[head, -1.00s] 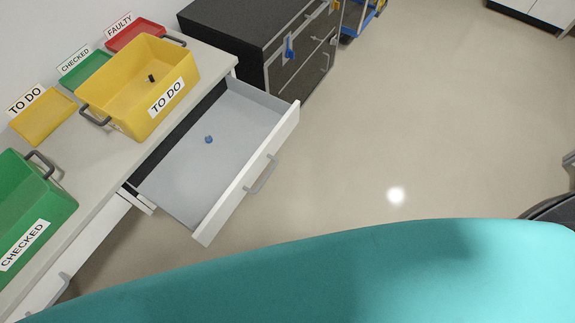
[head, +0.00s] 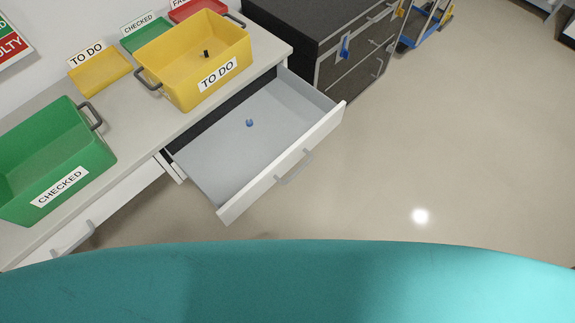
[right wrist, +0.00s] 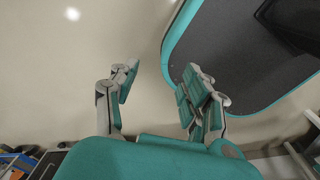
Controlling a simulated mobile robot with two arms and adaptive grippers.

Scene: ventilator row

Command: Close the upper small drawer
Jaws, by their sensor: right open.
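The upper small drawer (head: 282,166) is white with a grey bar handle (head: 295,167). In the head view it is pulled well out from under the grey worktop (head: 135,117), showing its pale grey inside. A small blue part (head: 249,123) lies on the drawer floor. My right gripper (right wrist: 160,82) shows in the right wrist view, open and empty, with its two fingers apart above the floor, away from the drawer. My left gripper is in neither view.
A yellow TO DO bin (head: 193,58) and a green CHECKED bin (head: 50,158) stand on the worktop. A dark cabinet (head: 320,35) stands beyond the drawer. The floor (head: 440,150) right of the drawer is clear.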

